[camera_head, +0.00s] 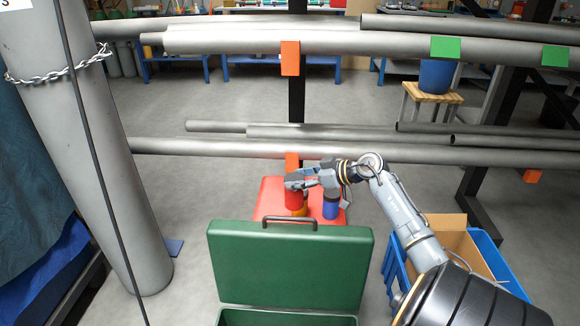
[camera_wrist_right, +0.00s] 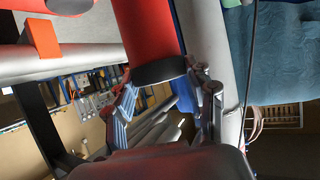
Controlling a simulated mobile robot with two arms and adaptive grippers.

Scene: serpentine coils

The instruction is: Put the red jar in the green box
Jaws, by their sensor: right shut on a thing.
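The red jar (camera_head: 293,201) has a dark lid and is above the red surface in the head view; I cannot tell whether it still touches it. My right gripper (camera_head: 298,183) is shut on its upper end. In the right wrist view the red jar (camera_wrist_right: 146,30) and its black lid (camera_wrist_right: 160,70) are between the two fingers of my gripper (camera_wrist_right: 163,84). The green box (camera_head: 290,268) stands in front, its lid raised and its handle at the top edge. Only a strip of its inside shows at the bottom of the picture. My left gripper is not in view.
A blue jar (camera_head: 330,208) stands on the red surface (camera_head: 266,203), right of the red jar. A blue crate (camera_head: 484,252) with cardboard is at right. Grey pipes (camera_head: 220,147) run behind; a large column (camera_head: 95,150) stands left.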

